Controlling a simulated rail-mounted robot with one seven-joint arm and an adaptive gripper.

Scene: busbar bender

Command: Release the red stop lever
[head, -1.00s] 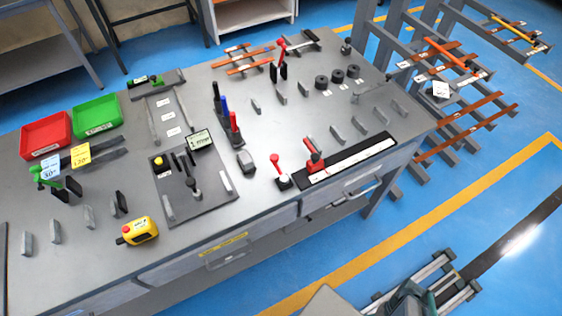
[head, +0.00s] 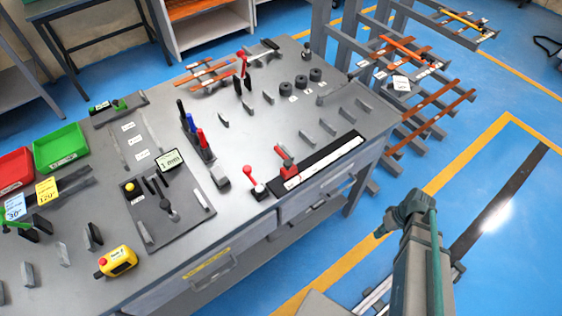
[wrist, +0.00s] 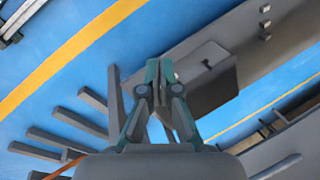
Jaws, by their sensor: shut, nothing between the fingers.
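A red stop lever (head: 286,163) stands on a black strip with a white scale (head: 335,160) at the bench's front right edge. A second red-knobbed lever (head: 250,178) stands just left of it, tilted on a small base. Another red lever (head: 242,65) stands at the back of the bench; I cannot tell from the picture alone which lever the task names. My gripper (head: 379,234) is over the floor, in front of the bench and well apart from the levers. In the wrist view my gripper (wrist: 159,68) is shut and empty, its fingertips together.
The grey bench (head: 235,205) carries several upright plates, a pen holder (head: 197,140), green bin (head: 60,147) and yellow device (head: 117,262). A rack with copper bars (head: 435,115) stands to the right. The blue floor (head: 490,165) between rack and arm is open.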

